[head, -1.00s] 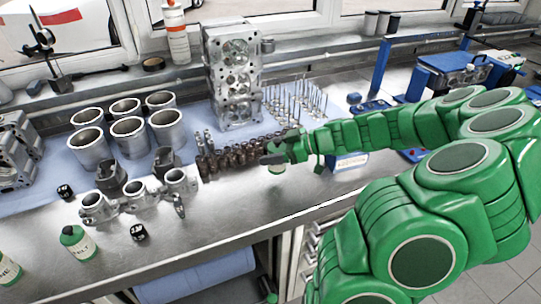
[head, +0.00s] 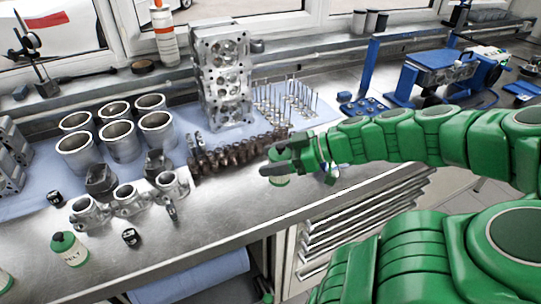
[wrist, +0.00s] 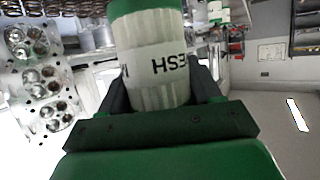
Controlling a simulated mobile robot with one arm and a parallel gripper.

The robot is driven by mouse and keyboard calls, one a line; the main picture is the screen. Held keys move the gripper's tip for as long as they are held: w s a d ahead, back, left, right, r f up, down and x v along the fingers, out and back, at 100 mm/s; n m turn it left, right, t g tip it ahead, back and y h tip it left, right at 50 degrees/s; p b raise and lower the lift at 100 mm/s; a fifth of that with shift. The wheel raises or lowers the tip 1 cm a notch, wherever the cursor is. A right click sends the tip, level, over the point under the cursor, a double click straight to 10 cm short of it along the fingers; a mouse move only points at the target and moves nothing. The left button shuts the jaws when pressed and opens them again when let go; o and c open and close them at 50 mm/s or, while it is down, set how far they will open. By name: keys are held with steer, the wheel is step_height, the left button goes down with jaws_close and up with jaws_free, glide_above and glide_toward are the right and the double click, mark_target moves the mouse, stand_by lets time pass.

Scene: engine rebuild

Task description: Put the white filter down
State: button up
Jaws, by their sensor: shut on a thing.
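The white filter (wrist: 158,62) is a ribbed white cylinder with a green end and dark lettering, seen large in the wrist view. My gripper (wrist: 155,98) is shut on it there, with dark fingers on both sides. In the head view the filter (head: 279,181) shows as a small pale piece with a green lower rim below my gripper (head: 277,169). It is over the steel workbench (head: 240,215), right of the dark shaft. I cannot tell whether its base touches the bench.
A dark brown shaft (head: 228,154) lies just left of my gripper. Upright valves (head: 285,98) and a cylinder head (head: 223,80) stand behind. Metal cylinders (head: 120,140) and a green-white bottle (head: 69,250) are left. Bare steel lies in front of the shaft.

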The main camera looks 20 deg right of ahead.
steer(key=shift+s+r, duration=0.15)
steer(key=shift+s, duration=0.15)
steer(key=shift+a, duration=0.1)
steer(key=shift+w+a, duration=0.3)
steer(key=shift+w, duration=0.25)
steer(key=w+a+f+n+g+y, duration=0.1)
steer(key=w+a, duration=0.5)
steer(key=a, duration=0.3)
steer(key=w+a+f+n+g, duration=0.1)
steer(key=w+a+g, duration=0.1)
steer(key=w+a, duration=0.55)
steer(key=w+a+f+n+g+y, duration=0.1)
steer(key=w+a, duration=0.4)
steer(key=a, duration=0.6)
steer(key=s+a+n+g, duration=0.2)
steer(key=s+a, duration=0.1)
steer(key=a, duration=1.5)
steer(key=s+a+n+g, duration=0.1)
steer(key=s+a, duration=0.2)
steer(key=a, duration=1.6)
steer(key=shift+d+f, duration=0.1)
steer(key=shift+f, duration=4.8)
